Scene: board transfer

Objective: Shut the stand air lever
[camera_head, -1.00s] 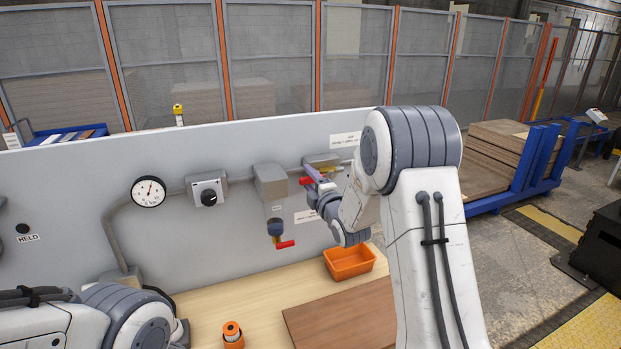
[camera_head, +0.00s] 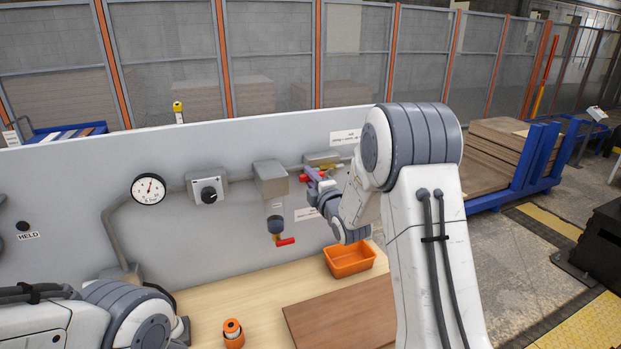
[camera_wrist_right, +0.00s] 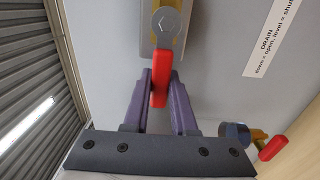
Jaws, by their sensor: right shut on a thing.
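The stand air lever is a red handle (camera_wrist_right: 160,82) on a brass valve (camera_wrist_right: 168,22) on the grey panel. My right gripper (camera_wrist_right: 160,88) has its purple fingers on both sides of the lever and is shut on it. In the head view the right gripper (camera_head: 314,174) is at the valve, partly behind my arm. The red tip (camera_head: 303,178) sticks out left of the fingers. The lever points left from its pivot, close to level, its tip slightly low. My left arm shows at lower left; its gripper is out of view.
The drain valve's red lever (camera_head: 286,241) points right, below and left of the air valve. A pressure gauge (camera_head: 148,189) and black knob (camera_head: 209,194) are on the panel. An orange bin (camera_head: 349,260), brown board (camera_head: 345,318) and orange-and-white part (camera_head: 233,333) are on the bench.

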